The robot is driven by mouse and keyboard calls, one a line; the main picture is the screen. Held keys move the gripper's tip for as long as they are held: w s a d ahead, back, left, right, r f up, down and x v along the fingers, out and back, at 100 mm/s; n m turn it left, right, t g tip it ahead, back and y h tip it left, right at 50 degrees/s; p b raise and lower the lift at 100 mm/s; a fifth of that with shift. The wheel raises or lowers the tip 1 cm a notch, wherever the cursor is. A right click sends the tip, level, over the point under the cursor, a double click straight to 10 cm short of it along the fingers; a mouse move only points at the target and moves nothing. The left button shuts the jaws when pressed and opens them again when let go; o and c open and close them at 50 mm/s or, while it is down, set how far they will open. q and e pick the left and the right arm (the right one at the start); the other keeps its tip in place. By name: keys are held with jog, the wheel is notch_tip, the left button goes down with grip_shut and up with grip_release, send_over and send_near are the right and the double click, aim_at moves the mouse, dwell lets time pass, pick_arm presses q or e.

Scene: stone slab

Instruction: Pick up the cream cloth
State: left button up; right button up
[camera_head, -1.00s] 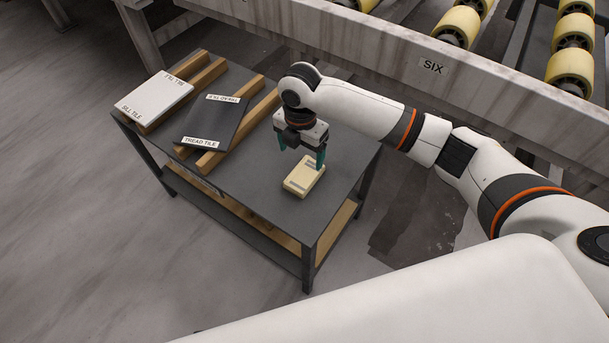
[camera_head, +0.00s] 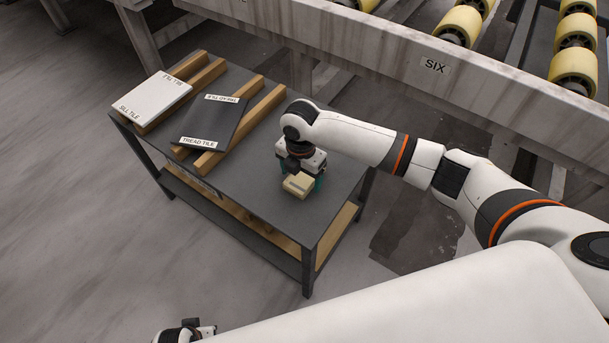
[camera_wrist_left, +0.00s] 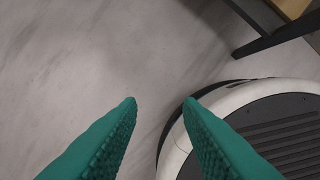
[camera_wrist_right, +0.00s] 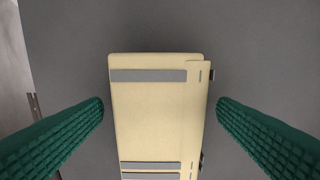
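The cream cloth (camera_head: 299,184) is a folded pale block with grey stripes, lying on the dark table. In the right wrist view the cloth (camera_wrist_right: 150,115) sits between the green fingers of my right gripper (camera_wrist_right: 160,112), with a gap on each side. My right gripper (camera_head: 301,180) is open around the cloth, low over the table; the fingers do not touch it. My left gripper (camera_wrist_left: 161,100) is open and empty above the floor, and shows at the bottom edge of the head view (camera_head: 190,331).
A white sill tile (camera_head: 155,97) and a dark tread tile (camera_head: 212,122) lie on wooden battens at the table's left. The table (camera_head: 250,185) is clear around the cloth. A conveyor frame (camera_head: 480,85) with yellow rollers stands behind.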

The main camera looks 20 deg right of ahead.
aim_at(301, 177)
jog(key=c, duration=0.9)
jog(key=shift+r, duration=0.1)
